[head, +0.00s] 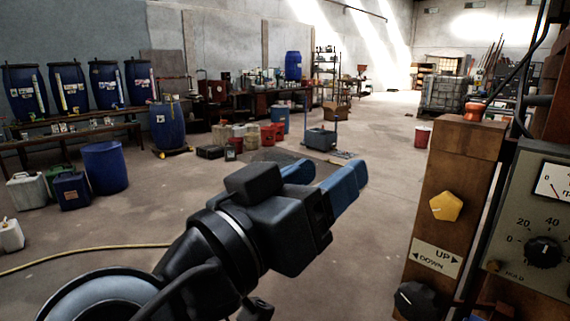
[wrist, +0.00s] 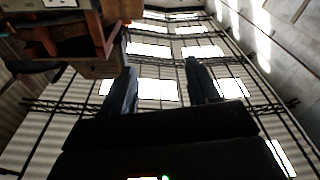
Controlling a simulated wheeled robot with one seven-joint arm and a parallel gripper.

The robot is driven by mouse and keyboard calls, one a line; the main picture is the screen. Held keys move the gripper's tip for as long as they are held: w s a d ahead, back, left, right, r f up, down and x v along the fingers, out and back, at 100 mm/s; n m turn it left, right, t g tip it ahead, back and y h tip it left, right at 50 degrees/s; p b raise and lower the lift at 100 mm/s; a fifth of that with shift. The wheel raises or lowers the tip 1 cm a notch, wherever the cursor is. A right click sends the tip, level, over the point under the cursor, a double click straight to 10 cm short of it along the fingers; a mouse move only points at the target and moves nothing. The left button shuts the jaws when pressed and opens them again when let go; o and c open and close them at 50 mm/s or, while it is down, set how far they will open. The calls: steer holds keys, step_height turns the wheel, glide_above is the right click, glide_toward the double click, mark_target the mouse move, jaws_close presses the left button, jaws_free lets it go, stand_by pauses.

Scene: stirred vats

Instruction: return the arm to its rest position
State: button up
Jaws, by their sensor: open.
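My gripper (head: 322,182) is raised in the middle of the head view, with its two blue fingers pointing up and to the right. The fingers are apart and nothing is between them. In the wrist view my gripper (wrist: 160,82) shows two dark fingers, spread and empty, against the roof and its bright skylights. My arm comes in from the lower left of the head view. The gripper is left of a wooden post (head: 455,200) and apart from it.
A grey dial panel (head: 535,225) stands at the right edge. Blue drums (head: 105,167) and containers stand at the left. A yellow hose (head: 85,259) lies on the floor.

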steer(key=d+f+n+t+y, duration=0.2)
steer(key=d+f+n+y, duration=0.35)
steer(key=f, duration=0.45)
steer(key=d+f+n+t+y, duration=0.2)
steer(key=d+f+n+y, duration=0.3)
steer(key=f, duration=0.5)
steer(key=s+d+f+n+g+y, duration=0.25)
steer(key=s+d+f, duration=0.25)
steer(key=s+f, duration=0.4)
steer(key=s+d+r+m+g, duration=0.1)
steer(key=s+m, duration=0.6)
steer(key=s, duration=1.8)
steer(key=shift+d+r, duration=0.2)
steer(key=shift+d, duration=0.5)
